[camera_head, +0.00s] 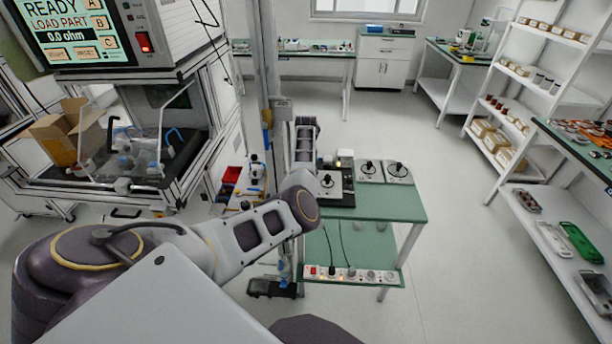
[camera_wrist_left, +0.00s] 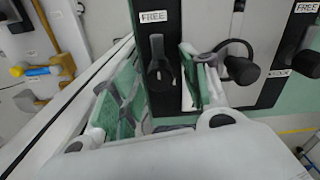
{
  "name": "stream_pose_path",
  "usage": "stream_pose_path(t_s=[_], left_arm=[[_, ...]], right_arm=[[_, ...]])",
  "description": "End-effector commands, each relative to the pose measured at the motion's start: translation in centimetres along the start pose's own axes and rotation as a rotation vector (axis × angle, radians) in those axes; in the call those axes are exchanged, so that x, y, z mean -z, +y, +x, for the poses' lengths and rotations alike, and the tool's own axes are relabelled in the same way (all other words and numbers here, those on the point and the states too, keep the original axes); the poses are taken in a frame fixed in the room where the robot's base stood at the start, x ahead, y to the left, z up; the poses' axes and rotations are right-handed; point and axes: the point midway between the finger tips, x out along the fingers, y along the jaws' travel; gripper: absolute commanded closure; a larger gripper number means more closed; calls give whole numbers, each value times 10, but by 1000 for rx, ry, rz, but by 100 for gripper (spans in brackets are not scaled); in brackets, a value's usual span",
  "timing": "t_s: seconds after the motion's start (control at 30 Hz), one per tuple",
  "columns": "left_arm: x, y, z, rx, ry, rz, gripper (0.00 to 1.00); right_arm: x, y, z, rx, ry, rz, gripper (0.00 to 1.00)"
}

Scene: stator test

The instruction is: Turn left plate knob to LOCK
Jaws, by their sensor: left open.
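In the left wrist view, my left gripper (camera_wrist_left: 160,55) is open, with green-padded fingers. A black lever knob (camera_wrist_left: 157,67) shows between the two fingers, its handle pointing up towards a FREE label (camera_wrist_left: 153,16). I cannot tell whether a finger touches it. The knob sits on a dark plate (camera_wrist_left: 190,12). A second black knob (camera_wrist_left: 241,69) stands to the right, near a LOCK label (camera_wrist_left: 280,72). In the head view, my left arm reaches the green table (camera_head: 385,204), and its fingers cannot be made out. My right gripper is not in view.
A power strip (camera_head: 350,274) lies on the lower shelf. A test cabinet (camera_head: 120,190) stands left. The floor to the right is clear up to the shelves.

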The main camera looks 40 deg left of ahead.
Motion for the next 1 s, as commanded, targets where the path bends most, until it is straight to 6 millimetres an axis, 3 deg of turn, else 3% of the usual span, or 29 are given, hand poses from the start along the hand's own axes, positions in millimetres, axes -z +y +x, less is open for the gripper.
stream_pose_path(t_s=[0.27, 0.63, 1.0], left_arm=[[0, 0, 1, 0, 0, 0, 54], [0, 0, 1, -1, 0, 0, 99], [0, 0, 1, -1, 0, 26, 100]], right_arm=[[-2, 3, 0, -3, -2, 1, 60], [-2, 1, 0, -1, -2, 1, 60], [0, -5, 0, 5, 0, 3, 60]])
